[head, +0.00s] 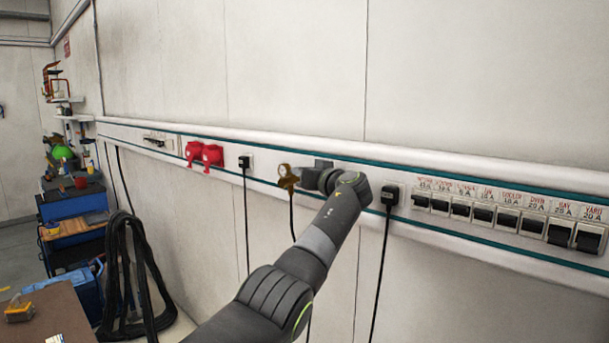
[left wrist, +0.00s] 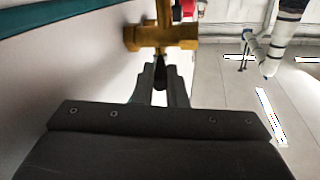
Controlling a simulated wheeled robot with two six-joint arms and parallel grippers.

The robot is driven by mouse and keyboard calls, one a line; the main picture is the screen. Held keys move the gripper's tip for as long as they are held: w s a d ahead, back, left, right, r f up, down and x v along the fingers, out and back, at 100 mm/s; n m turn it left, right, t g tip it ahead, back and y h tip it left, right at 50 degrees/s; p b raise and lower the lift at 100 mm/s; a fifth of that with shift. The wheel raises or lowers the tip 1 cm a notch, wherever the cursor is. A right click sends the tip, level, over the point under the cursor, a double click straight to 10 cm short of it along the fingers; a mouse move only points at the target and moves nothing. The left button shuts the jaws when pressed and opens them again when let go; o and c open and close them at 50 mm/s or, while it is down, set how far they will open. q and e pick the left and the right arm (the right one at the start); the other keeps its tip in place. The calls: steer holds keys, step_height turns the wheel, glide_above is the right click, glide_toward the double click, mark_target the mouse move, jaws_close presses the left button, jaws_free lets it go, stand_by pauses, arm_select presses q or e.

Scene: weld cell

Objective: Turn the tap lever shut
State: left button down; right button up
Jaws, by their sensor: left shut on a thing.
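The brass tap (head: 287,177) is on the wall rail, left of my left gripper (head: 308,178) in the head view. In the left wrist view the tap's brass body (left wrist: 160,37) lies across the top middle, just beyond the fingertips. A narrow dark lever (left wrist: 160,77) reaches from the body down between the two fingers. My left gripper is shut on this lever. Its grip is largely hidden in the head view by my own wrist. My right gripper is in neither view.
Red covers (head: 212,155) and a black plug (head: 245,162) sit on the rail to the left. Another plug (head: 389,197) and a row of breakers (head: 507,219) are to the right. Black cables hang below. A coiled hose (head: 130,275) and blue cabinet (head: 75,205) stand farther left.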

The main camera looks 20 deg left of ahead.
arm_select(q)
steer(key=shift+w+d+r, duration=0.1)
steer(key=shift+d+r, duration=0.05)
steer(key=shift+r, duration=0.2)
steer(key=c, duration=1.5)
jaws_free()
steer(key=shift+w+f, duration=0.1)
steer(key=shift+f, duration=0.15)
steer(key=shift+d+f, duration=0.1)
steer(key=shift+f, duration=0.05)
steer(key=b+v, duration=0.3)
steer(key=v, duration=0.2)
steer(key=b+v, duration=0.3)
steer(key=v, duration=0.3)
steer(key=b+v, duration=0.4)
steer(key=v, duration=0.2)
steer(key=shift+r, duration=0.3)
